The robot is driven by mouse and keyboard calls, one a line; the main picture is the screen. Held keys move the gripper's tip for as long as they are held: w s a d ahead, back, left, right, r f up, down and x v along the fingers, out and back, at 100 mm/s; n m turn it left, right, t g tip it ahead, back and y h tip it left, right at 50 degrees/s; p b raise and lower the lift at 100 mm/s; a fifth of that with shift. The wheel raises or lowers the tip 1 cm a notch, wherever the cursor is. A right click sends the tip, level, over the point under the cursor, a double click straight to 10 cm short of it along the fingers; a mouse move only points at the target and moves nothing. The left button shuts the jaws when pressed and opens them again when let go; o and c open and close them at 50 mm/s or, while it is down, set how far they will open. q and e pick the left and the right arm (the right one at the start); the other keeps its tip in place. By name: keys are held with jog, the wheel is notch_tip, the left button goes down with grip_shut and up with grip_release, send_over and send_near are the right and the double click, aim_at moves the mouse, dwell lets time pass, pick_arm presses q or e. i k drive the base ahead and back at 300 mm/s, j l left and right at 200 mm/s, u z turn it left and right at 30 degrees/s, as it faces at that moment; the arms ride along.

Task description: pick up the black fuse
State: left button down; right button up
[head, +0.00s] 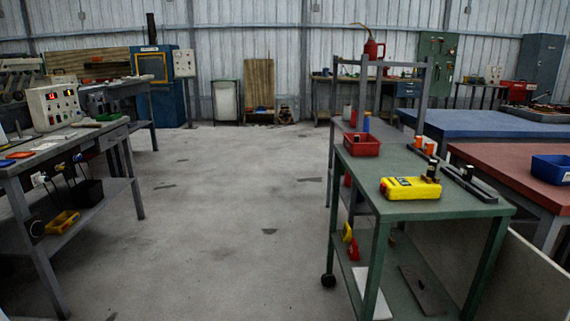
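A small dark upright cylinder with a lighter base (432,169) stands just behind a yellow box-like device (408,188) on the green cart (390,208). It may be the black fuse, but it is too small to be sure. Another small dark piece (467,173) is at the long black bar (468,184) to its right. Two small orange-and-white pieces (429,149) stand behind the yellow device. Neither of my grippers is in view.
A red bin (361,145) sits on the cart's far left part. A workbench (60,150) with a control box (55,107) stands at left. A blue-topped table (470,122) and a red-topped table (520,165) are at right. The floor between (220,200) is open.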

aim_at(433, 164)
jog(key=i+l+z, duration=0.15)
jog(key=i+l, duration=0.15)
jog(key=i+l+z, duration=0.2)
jog(key=i, duration=0.35)
jog(key=i+l+z, duration=0.15)
jog(key=i+l, duration=0.15)
jog(key=i, duration=0.15)
